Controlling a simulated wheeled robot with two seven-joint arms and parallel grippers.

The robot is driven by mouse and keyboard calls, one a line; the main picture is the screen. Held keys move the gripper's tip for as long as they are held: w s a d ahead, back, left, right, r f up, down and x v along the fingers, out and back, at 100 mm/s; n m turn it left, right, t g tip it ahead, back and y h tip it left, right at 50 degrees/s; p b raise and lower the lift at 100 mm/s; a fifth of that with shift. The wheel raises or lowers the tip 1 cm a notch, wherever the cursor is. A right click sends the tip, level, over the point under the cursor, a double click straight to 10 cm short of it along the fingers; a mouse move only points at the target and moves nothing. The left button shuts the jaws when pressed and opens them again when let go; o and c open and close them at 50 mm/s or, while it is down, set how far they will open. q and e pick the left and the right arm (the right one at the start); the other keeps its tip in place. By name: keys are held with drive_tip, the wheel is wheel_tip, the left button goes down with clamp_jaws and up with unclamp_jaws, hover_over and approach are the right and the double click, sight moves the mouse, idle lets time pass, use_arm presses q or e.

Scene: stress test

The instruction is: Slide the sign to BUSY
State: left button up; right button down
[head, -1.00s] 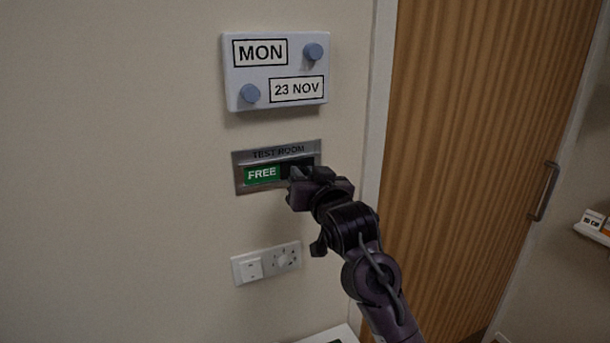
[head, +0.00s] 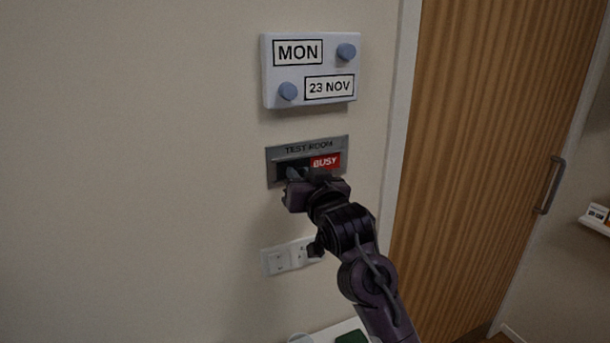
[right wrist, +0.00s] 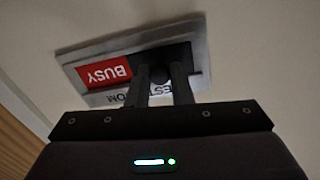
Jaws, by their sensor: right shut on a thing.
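The sign (head: 309,146) is a grey plate on the wall marked TEST ROOM. Its window shows a red BUSY panel (head: 325,162) on the right and a dark slider part on the left; no green shows. My right gripper (head: 293,175) is at the left part of the window. In the right wrist view the sign (right wrist: 195,48) appears upside down, with the red BUSY panel (right wrist: 104,73) at the left. There the right gripper's fingers (right wrist: 160,82) are shut on the dark slider knob (right wrist: 159,74) between them. My left gripper is not in view.
A white calendar board (head: 311,70) with two blue knobs hangs above the sign. A socket and switch plate (head: 279,262) is below, partly hidden by my arm. A wooden door (head: 480,150) with a handle (head: 549,185) stands at the right.

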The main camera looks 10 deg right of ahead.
drive_tip(key=c, duration=1.5)
unclamp_jaws()
drive_tip(key=shift+d+f, duration=0.1)
drive_tip(key=shift+o, duration=1)
drive_tip(key=shift+a, duration=0.25)
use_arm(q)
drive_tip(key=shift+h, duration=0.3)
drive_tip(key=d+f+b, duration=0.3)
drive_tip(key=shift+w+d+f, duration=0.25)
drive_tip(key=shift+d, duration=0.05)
use_arm(e)
drive_tip(key=s+d, duration=0.1)
drive_tip(key=s, duration=0.6)
drive_tip(key=shift+s, duration=0.35)
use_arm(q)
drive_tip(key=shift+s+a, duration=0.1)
